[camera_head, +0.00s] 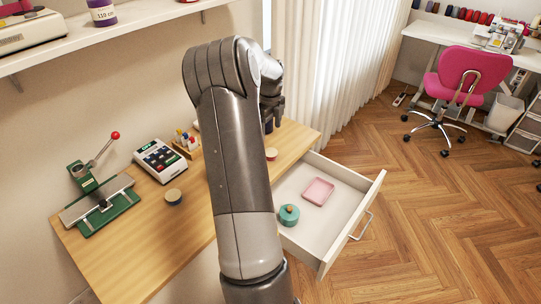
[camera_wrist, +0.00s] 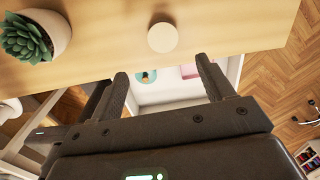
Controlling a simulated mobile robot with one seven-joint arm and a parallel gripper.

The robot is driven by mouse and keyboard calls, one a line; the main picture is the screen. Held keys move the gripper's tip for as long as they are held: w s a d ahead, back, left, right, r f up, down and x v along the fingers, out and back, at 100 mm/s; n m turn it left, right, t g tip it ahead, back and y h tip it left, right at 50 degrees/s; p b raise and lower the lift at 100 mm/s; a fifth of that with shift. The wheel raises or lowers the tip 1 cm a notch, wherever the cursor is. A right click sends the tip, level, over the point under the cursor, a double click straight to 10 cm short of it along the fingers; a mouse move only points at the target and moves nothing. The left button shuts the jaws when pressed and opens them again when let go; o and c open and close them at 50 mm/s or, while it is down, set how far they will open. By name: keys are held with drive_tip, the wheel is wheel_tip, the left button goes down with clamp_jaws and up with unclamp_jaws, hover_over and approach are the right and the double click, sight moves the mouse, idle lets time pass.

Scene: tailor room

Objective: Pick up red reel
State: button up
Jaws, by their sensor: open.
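A small reel with a pale wooden top and a thin reddish side (camera_head: 271,153) stands on the wooden table, near the edge by the open drawer. In the wrist view a round pale reel top (camera_wrist: 162,38) shows beyond my fingertips and roughly centred between them; its side colour is hidden there. It appears to be the same reel. My gripper (camera_wrist: 162,68) is open and empty, with its fingers apart from the reel. In the head view my arm mostly hides the gripper.
The open white drawer (camera_head: 341,225) holds a teal round container (camera_head: 289,215) and a pink tray (camera_head: 318,191). A potted succulent (camera_wrist: 33,38) stands on the table. A green press (camera_head: 104,205) and a card-terminal-like device (camera_head: 160,159) stand at left. A shelf (camera_head: 110,38) overhangs the table.

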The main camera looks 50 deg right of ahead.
hover_over(271, 152)
wheel_tip(271, 152, down, 5)
drive_tip(key=shift+s+a+r, duration=0.1)
drive_tip(key=shift+s+a, duration=0.05)
drive_tip(key=shift+f, duration=3.15)
drive_tip(key=c, duration=1)
drive_tip(key=shift+c, duration=0.2)
drive_tip(key=shift+r, duration=0.1)
